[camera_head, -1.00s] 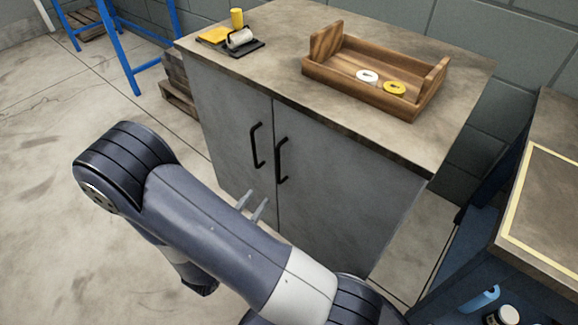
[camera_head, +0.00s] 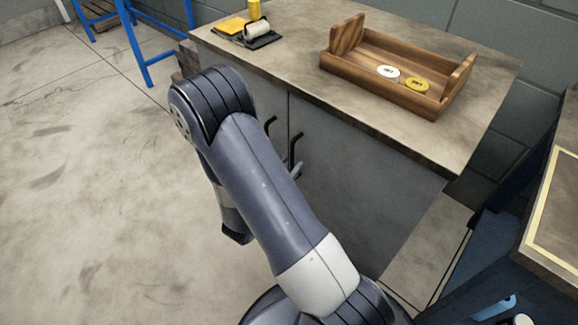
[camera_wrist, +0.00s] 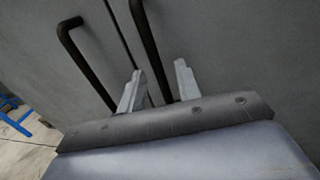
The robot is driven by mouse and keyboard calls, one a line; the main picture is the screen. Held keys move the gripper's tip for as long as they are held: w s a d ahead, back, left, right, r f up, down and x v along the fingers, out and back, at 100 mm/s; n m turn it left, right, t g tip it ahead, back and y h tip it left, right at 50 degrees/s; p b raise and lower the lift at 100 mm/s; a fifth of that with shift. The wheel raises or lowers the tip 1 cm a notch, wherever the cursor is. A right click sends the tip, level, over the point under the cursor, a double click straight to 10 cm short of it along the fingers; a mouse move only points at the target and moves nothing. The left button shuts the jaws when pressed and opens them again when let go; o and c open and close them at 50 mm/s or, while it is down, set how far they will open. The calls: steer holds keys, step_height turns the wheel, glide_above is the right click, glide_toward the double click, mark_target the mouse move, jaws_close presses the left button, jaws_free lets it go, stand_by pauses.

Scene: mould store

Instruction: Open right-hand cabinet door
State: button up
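The grey cabinet's right-hand door (camera_head: 350,190) is shut, flush with the left-hand door (camera_wrist: 40,60). A dark seam parts the two doors in the wrist view. The right-hand door has a black bar handle (camera_head: 294,147), which also shows in the wrist view (camera_wrist: 147,38). My gripper (camera_wrist: 160,84) is open at the right-hand handle, with one finger on each side of the bar in the picture. I cannot tell whether either finger touches it. In the head view my arm hides most of the gripper and the left-hand door.
The left-hand handle (camera_wrist: 78,55) is close beside my left finger. A blue-framed bench (camera_head: 545,225) stands at right. Floor (camera_head: 90,200) at left is clear.

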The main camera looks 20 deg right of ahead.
steer(key=shift+w+d, duration=0.1)
steer(key=shift+d, duration=0.05)
steer(key=shift+c, duration=0.5)
jaws_close()
